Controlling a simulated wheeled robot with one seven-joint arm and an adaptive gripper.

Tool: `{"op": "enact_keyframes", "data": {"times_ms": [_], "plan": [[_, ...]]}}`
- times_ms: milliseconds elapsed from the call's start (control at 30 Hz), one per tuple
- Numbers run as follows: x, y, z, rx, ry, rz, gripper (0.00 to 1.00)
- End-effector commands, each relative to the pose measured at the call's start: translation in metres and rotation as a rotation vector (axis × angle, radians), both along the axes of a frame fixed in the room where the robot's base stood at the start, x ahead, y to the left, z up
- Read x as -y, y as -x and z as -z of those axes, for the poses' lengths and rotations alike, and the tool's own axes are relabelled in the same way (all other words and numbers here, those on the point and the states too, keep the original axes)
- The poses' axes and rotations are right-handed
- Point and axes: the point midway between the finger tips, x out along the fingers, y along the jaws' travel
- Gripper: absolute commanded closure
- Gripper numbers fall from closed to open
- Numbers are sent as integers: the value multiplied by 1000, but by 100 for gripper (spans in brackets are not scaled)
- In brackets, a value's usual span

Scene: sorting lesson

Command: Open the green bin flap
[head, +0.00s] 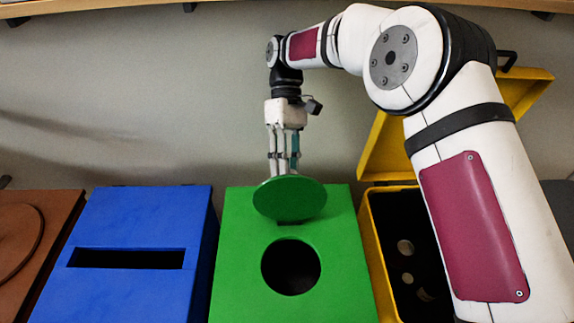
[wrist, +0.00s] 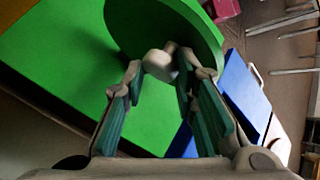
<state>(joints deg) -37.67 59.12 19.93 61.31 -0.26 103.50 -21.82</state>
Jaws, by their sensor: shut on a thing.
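The green bin (head: 235,285) stands in the middle of the row in the head view, with a dark round hole in its top. Its round green flap (head: 290,198) is tilted up behind the hole, leaving the hole uncovered. My gripper (head: 283,170) is above and behind the flap, pointing down, its fingertips partly hidden by the disc. In the wrist view the fingers are shut on a pale rounded knob (wrist: 160,65) on the flap (wrist: 190,28). The green bin top (wrist: 50,60) lies below.
A blue bin (head: 125,225) with a slot stands to the left, and a brown bin (head: 60,225) beyond it. To the right, a yellow bin (head: 378,245) has its lid up and several round items inside. My arm hangs over it. A wall is behind.

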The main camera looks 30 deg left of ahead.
Motion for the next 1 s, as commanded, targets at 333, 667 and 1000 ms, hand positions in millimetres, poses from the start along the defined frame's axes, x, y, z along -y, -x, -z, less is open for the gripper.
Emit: {"op": "enact_keyframes", "data": {"times_ms": [333,667,1000], "plan": [[5,-2,14,4,19,0,52],[4,-2,11,4,15,-1,52],[4,-2,9,4,14,-1,52]]}}
